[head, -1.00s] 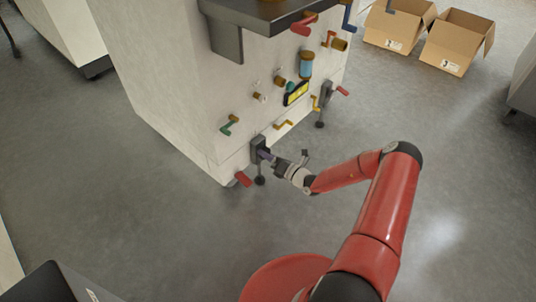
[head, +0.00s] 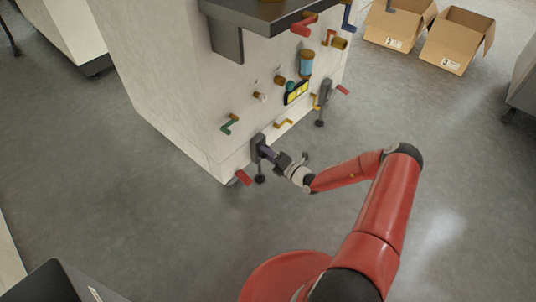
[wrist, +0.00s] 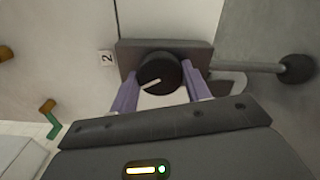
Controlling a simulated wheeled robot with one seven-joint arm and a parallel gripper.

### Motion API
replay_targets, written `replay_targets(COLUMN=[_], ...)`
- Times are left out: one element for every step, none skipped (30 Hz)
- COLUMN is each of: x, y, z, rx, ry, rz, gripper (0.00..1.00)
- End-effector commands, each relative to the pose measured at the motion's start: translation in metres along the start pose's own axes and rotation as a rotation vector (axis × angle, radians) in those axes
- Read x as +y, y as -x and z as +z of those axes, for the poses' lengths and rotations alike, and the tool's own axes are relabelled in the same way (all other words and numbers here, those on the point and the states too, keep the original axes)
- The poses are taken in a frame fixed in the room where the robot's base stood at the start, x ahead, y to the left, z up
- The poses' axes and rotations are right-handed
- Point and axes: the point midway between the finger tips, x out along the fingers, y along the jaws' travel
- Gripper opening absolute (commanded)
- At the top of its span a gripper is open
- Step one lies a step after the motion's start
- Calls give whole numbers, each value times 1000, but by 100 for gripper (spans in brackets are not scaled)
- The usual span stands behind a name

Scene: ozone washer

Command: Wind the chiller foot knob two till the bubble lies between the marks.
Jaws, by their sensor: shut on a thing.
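The foot knob two (wrist: 160,72) is a round black knob with a white pointer line, beside a label with the number 2 (wrist: 106,58). My gripper (wrist: 160,88) is shut on it, with one purple finger on each side. In the head view my gripper (head: 269,154) is at the low front corner of the white chiller (head: 170,85) and hides the knob. The foot (head: 260,178) stands just below, its rod and pad showing in the wrist view (wrist: 296,68). The yellow level vial (head: 296,92) is on the chiller's front; its bubble is too small to read.
A yellow handle (head: 284,123) and a second foot (head: 321,115) are to the right. Open cardboard boxes (head: 455,41) stand at the back right.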

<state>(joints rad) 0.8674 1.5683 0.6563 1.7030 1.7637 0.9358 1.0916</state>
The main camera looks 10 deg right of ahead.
Motion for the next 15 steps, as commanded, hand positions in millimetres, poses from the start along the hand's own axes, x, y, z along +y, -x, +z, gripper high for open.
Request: replay_targets(x=[-1, -1, -1, -1, -1, -1, -1, -1, -1, -1, -1, -1, -1, -1, 0], y=[0, 0, 0, 0, 0, 0, 0, 0, 0, 0, 0, 0, 0, 0, 0], z=[0, 0, 0, 0, 0, 0, 0, 0, 0, 0, 0, 0, 0, 0, 0], rx=[0, 0, 0, 0, 0, 0, 0, 0, 0, 0, 0, 0, 0, 0, 0], ry=[0, 0, 0, 0, 0, 0, 1, 1, 1, 1, 1, 1, 1, 1, 1], rz=[-2, -2, -2, -2, -2, -2, -2, -2, -2, -2, -2, -2, -1, -1, -1], gripper=[25, 25, 25, 25, 25, 25, 49, 53, 58, 62, 66, 69, 69, 69, 69])
